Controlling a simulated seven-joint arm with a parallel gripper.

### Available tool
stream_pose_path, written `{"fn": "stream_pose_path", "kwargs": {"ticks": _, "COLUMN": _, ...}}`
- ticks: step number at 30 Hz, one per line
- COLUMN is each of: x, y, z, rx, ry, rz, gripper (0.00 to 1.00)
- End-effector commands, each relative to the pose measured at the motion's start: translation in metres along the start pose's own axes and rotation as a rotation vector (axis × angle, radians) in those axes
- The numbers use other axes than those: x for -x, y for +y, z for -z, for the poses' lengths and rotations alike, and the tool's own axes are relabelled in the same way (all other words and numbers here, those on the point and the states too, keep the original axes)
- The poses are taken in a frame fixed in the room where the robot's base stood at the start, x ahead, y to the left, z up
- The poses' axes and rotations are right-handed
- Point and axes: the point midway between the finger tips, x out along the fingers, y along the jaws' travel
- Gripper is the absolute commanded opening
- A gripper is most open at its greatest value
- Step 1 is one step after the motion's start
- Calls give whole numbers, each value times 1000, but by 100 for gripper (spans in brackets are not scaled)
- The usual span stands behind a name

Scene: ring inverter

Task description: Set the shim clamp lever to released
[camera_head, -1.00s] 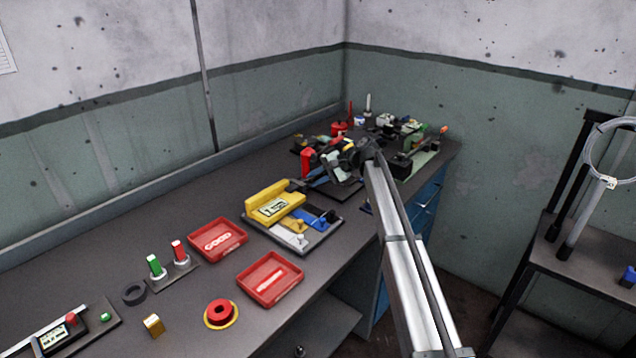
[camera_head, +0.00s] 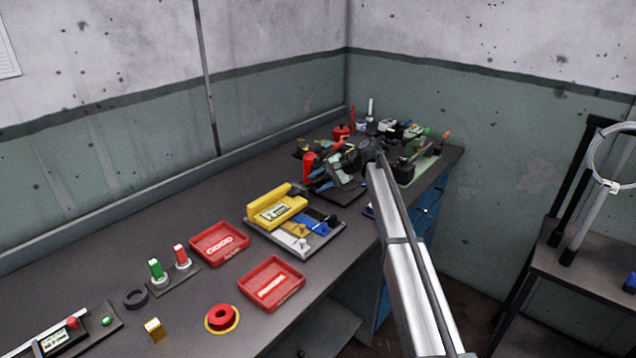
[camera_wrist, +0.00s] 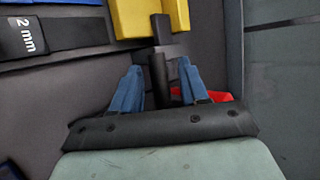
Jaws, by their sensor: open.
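My gripper (camera_wrist: 159,72) is open in the wrist view, with one blue finger on each side of an upright black post that looks like the shim clamp lever (camera_wrist: 158,74). I cannot tell whether the fingers touch it. A yellow block (camera_wrist: 150,18) lies just beyond the post. A dark block marked "2 mm" (camera_wrist: 60,36) lies to the left. In the head view my gripper (camera_head: 322,183) is over the far part of the bench, and my own arm and wrist hide most of what is there. The lever cannot be made out in that view.
A red cylinder (camera_head: 310,162) stands close to my gripper in the head view. A yellow-topped fixture (camera_head: 276,210) stands in front, with red trays (camera_head: 219,243) nearer. Cluttered small parts (camera_head: 405,130) fill the far bench end.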

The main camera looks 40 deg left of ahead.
Motion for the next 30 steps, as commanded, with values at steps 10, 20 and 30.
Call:
{"fn": "stream_pose_path", "kwargs": {"ticks": 10, "x": 59, "y": 0, "z": 0, "rx": 0, "ry": 3, "rz": 2, "gripper": 44}}
{"fn": "stream_pose_path", "kwargs": {"ticks": 20, "x": 114, "y": 0, "z": 0, "rx": 0, "ry": 2, "rz": 1, "gripper": 44}}
{"fn": "stream_pose_path", "kwargs": {"ticks": 30, "x": 134, "y": 0, "z": 0, "rx": 0, "ry": 0, "rz": 0, "gripper": 44}}
